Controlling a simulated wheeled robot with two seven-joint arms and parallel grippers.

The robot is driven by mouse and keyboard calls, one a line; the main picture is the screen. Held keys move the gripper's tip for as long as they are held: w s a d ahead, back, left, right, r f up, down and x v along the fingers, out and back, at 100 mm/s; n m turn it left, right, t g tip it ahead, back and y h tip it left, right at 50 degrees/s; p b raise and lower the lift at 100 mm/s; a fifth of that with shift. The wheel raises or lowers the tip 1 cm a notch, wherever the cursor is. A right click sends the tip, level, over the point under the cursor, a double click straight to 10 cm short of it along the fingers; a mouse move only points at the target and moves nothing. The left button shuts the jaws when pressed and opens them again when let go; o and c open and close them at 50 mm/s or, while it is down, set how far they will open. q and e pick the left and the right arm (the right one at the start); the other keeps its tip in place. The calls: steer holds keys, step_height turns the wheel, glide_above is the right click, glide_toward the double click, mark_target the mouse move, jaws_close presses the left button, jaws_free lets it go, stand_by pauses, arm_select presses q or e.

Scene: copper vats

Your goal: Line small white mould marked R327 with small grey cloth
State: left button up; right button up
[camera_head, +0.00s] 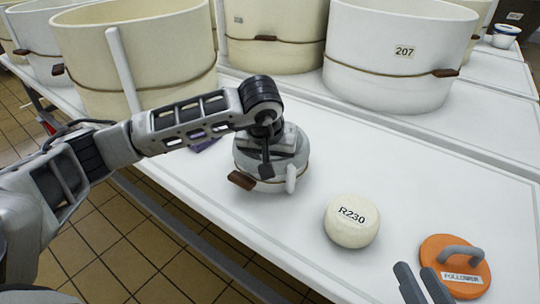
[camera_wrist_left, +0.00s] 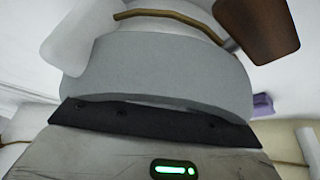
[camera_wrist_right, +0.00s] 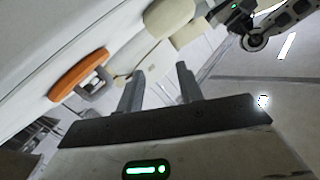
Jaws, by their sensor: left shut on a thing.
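A small white mould (camera_head: 266,187) stands on the white table, with a brown wooden toggle (camera_head: 241,180) and a white peg (camera_head: 291,178) on its side. No R327 mark is visible on it. The small grey cloth (camera_head: 243,156) lies around its upper part and shows as a grey band in the left wrist view (camera_wrist_left: 160,75). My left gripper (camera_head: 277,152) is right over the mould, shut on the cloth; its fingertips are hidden. My right gripper (camera_head: 420,282) is open and empty at the lower right, and its two spread fingers show in the right wrist view (camera_wrist_right: 160,84).
A cream round block marked R230 (camera_head: 351,222) and an orange follower with a grey handle (camera_head: 446,260) stand right of the mould. Large vats, one marked 207 (camera_head: 395,70), line the back. A purple thing (camera_head: 205,144) lies behind my left arm.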

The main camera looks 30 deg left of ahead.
arm_select(q)
steer(key=o, duration=1.1)
steer(key=shift+s+f, duration=0.1)
steer(key=shift+f, duration=0.5)
steer(key=shift+c, duration=0.2)
arm_select(e)
step_height(320, 180, down, 3)
steer(key=shift+s+r+g+h, duration=0.1)
steer(key=shift+r+g+h, duration=0.05)
steer(key=shift+g+h, duration=0.15)
steer(key=shift+r, duration=0.1)
steer(key=shift+a+r, duration=0.1)
steer(key=shift+r, duration=0.25)
arm_select(q)
steer(key=shift+p+v, duration=0.45)
steer(key=shift+v, duration=0.3)
arm_select(e)
steer(key=shift+a+r+y, duration=0.15)
steer(key=shift+r+y, duration=0.25)
steer(key=shift+r, duration=0.55)
arm_select(q)
steer(key=p+v, duration=0.4)
steer(key=v, duration=1.1)
steer(key=shift+r+p, duration=0.3)
steer(key=shift+p, duration=0.05)
arm_select(e)
steer(key=shift+d+f+n+g+h, duration=0.3)
steer(key=shift+d+f+n+h, duration=0.15)
steer(key=shift+d+n+h, duration=0.35)
